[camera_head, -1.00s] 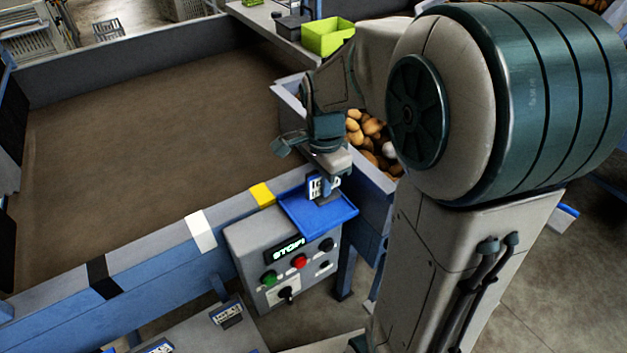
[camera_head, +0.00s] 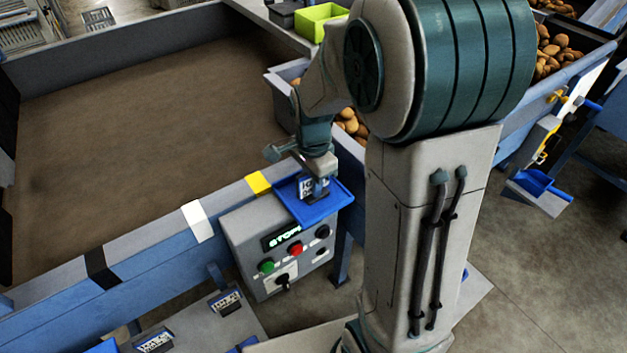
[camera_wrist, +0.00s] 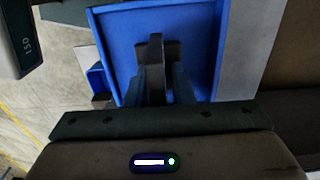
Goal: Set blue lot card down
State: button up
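The lot card (camera_head: 314,188), a small upright card with white and dark print on a dark holder, is at the blue tray (camera_head: 335,207) on top of the control box. My gripper (camera_head: 318,172) is right above the tray, pointing down, with its fingers around the card's holder. In the wrist view, the fingers (camera_wrist: 158,88) are close on both sides of the dark holder (camera_wrist: 153,55), seen from above with the blue tray (camera_wrist: 206,22) behind it. Whether the holder's foot touches the tray cannot be made out. The card's printed face is hidden in the wrist view.
The grey control box has a lit STOP display (camera_head: 281,238), a green button (camera_head: 266,265) and a red button (camera_head: 296,249). Two similar cards (camera_head: 226,301) (camera_head: 155,339) stand on the grey surface at the lower left. A potato bin (camera_head: 350,122) lies behind my arm.

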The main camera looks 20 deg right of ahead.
jog(key=shift+o, duration=0.2)
jog(key=shift+r, duration=0.55)
notch_tip(320, 180, up, 11)
jog(key=shift+r, duration=0.1)
jog(key=shift+s+n, duration=0.3)
jog(key=shift+s, duration=0.05)
jog(key=s+f+n+t, duration=0.2)
jog(key=s+n+t, duration=0.1)
jog(key=s+n, duration=1)
jog(key=shift+s+f+n, duration=0.2)
jog(key=shift+s+n, duration=0.2)
jog(key=shift+n, duration=0.1)
